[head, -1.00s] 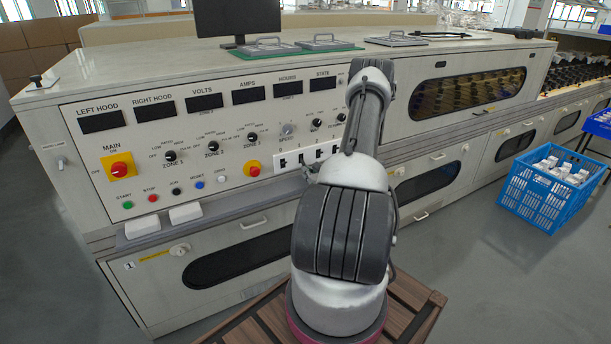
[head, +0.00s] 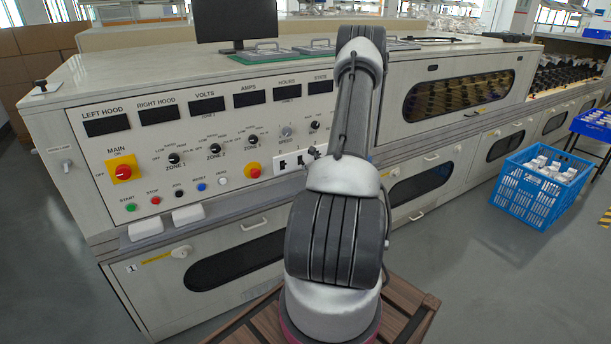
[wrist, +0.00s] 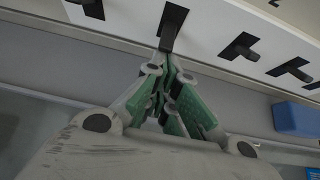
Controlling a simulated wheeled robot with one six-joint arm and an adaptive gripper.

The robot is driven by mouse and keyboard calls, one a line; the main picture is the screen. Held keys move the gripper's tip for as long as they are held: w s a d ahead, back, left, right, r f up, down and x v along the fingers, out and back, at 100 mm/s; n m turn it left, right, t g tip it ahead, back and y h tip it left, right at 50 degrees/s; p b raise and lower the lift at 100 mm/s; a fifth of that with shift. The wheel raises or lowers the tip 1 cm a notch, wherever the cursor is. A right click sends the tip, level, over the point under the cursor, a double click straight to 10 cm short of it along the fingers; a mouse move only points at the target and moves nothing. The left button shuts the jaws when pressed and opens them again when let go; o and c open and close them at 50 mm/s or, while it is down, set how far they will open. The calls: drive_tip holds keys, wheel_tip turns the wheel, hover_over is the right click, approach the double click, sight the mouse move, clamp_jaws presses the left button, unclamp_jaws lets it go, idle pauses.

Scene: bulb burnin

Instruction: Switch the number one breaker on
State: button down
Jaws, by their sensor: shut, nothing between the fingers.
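A white breaker strip (head: 291,166) with black switches is on the console front, right of the lower red knob, partly hidden by my arm. In the wrist view the strip (wrist: 205,36) shows several black levers: one at the left edge (wrist: 92,8), one straight ahead of my gripper (wrist: 172,25), and one to its right (wrist: 238,45). My gripper (wrist: 167,62) is shut and empty, its green-padded fingers together. Its tips are just below the lever ahead; I cannot tell whether they touch. In the head view only a small part of my gripper (head: 312,153) shows.
A red main switch (head: 123,171), zone knobs and a row of push buttons are on the panel left of the breakers. A ledge (wrist: 120,65) runs below the strip. A blue crate (head: 540,190) stands on the floor to the right.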

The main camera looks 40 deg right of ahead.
drive_tip(key=shift+w+r+g, duration=0.1)
drive_tip(key=shift+r+g, duration=0.4)
drive_tip(key=shift+r, duration=0.05)
drive_tip(key=shift+s+r, duration=0.1)
drive_tip(key=shift+s, duration=0.1)
drive_tip(key=shift+r, duration=0.2)
drive_tip(key=shift+r, duration=0.65)
drive_tip(key=shift+r, duration=0.1)
drive_tip(key=s+r, duration=0.3)
drive_tip(key=r, duration=0.6)
drive_tip(key=shift+s+a, duration=0.3)
drive_tip(key=shift+a, duration=0.15)
drive_tip(key=shift+y, duration=0.3)
